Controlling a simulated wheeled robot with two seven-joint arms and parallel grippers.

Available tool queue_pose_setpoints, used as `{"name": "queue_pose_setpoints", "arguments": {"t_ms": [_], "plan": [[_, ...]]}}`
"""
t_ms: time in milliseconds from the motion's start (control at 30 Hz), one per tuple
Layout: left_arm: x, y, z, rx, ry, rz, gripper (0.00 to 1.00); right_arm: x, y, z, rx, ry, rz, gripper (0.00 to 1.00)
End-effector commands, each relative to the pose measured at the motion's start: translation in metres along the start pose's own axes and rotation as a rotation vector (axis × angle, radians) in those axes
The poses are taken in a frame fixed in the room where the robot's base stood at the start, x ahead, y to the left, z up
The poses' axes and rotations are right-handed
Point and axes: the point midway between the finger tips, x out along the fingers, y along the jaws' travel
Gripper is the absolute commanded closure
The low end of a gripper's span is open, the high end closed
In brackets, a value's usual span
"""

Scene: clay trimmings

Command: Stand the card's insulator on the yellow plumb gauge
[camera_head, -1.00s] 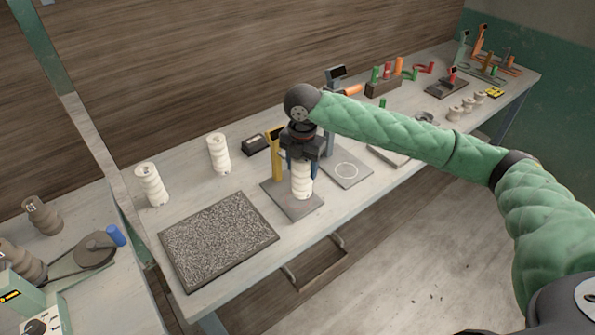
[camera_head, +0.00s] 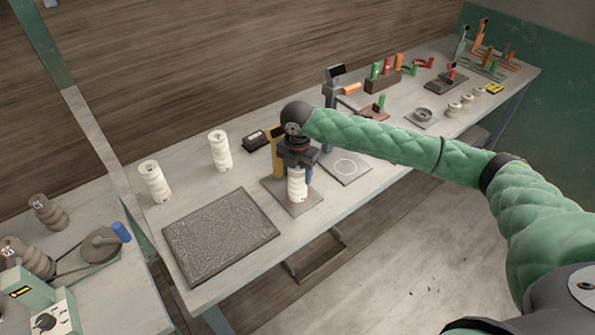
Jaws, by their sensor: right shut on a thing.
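The yellow plumb gauge has a yellow post (camera_head: 278,163) with a dark head, rising from a grey base plate (camera_head: 312,203). My right gripper (camera_head: 297,168) points down beside the post and is shut on a white ribbed insulator (camera_head: 297,187). The insulator is upright over the plate, in front of the post. Its foot is at or very close to the plate; I cannot tell whether it touches. The gripper hides its top. I cannot make out a card. My left gripper is not in view.
Two white insulators (camera_head: 155,182) (camera_head: 220,151) stand on the bench left of the gauge, behind a dark textured mat (camera_head: 221,236). Brown insulators (camera_head: 47,212) stand on the left table.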

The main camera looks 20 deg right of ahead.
Motion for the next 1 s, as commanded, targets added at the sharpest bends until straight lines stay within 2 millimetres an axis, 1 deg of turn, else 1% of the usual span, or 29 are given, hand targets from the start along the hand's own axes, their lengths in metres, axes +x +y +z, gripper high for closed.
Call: {"name": "queue_pose_setpoints", "arguments": {"t_ms": [167, 200, 267, 300, 533, 667, 733, 800, 867, 1000], "plan": [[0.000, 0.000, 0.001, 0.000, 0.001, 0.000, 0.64, 0.001, 0.000, 0.000, 0.000, 0.000, 0.001, 0.88], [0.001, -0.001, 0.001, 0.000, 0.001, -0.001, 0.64, 0.002, 0.000, 0.000, 0.000, 0.000, 0.000, 0.38], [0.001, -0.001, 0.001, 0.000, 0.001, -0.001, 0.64, 0.002, 0.000, 0.000, 0.000, 0.000, 0.000, 0.26], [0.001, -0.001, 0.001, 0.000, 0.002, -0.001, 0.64, 0.002, 0.000, 0.000, 0.000, 0.000, 0.000, 0.24], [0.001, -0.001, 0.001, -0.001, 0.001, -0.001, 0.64, 0.002, 0.000, 0.000, 0.000, 0.000, 0.000, 0.24], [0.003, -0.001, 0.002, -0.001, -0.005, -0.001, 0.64, -0.002, 0.000, 0.000, 0.000, -0.001, 0.001, 0.24], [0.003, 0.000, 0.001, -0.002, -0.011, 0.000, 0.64, -0.007, 0.000, 0.000, 0.000, -0.001, 0.002, 0.24], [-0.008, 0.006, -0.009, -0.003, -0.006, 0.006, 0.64, -0.014, 0.000, 0.000, -0.001, -0.001, 0.002, 0.24], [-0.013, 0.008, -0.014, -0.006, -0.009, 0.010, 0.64, -0.023, 0.001, 0.001, -0.001, -0.002, 0.003, 0.24], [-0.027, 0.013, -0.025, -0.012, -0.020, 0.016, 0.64, -0.046, 0.001, 0.001, -0.001, -0.002, 0.003, 0.24]]}}
